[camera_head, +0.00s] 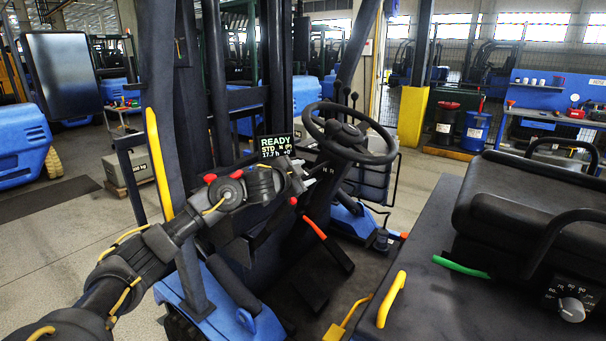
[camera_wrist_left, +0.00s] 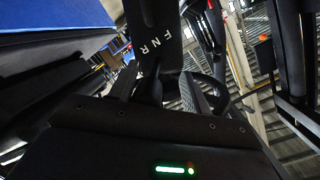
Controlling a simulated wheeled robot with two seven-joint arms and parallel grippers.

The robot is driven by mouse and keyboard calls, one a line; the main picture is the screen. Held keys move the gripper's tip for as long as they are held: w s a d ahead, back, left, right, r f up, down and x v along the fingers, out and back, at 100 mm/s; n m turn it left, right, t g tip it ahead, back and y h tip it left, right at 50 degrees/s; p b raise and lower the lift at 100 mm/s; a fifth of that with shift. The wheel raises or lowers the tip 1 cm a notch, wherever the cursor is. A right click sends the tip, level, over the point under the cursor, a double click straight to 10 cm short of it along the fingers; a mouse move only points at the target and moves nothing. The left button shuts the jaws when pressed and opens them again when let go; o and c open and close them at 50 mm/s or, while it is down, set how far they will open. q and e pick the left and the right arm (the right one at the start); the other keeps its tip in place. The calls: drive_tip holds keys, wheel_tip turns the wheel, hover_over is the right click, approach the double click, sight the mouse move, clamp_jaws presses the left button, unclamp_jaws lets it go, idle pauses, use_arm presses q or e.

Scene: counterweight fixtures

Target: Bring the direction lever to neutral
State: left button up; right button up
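My left gripper (camera_head: 304,177) reaches in from the left and is at the left side of the steering column, below the steering wheel (camera_head: 385,157). In the left wrist view a dark column plate with the white letters F N R (camera_wrist_left: 140,44) stands just beyond the gripper body. The direction lever cannot be clearly told apart from the dark gripper and column parts there, so its position and any contact are unclear. A display (camera_head: 276,147) reads READY, STD and what looks like N (P). My right gripper is not in view.
The mast posts (camera_head: 215,75) stand close behind my left arm. A yellow grab handle (camera_head: 158,160) is on the left. The black seat (camera_head: 525,205) and a yellow handle (camera_head: 392,299) are at the right. The floor beyond is open.

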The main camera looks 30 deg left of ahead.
use_arm(q)
drive_tip(key=shift+s+a, duration=0.1)
drive_tip(key=b+v, duration=0.1)
drive_tip(key=v, duration=0.9)
drive_tip(key=shift+s+b, duration=0.3)
drive_tip(key=shift+r, duration=0.1)
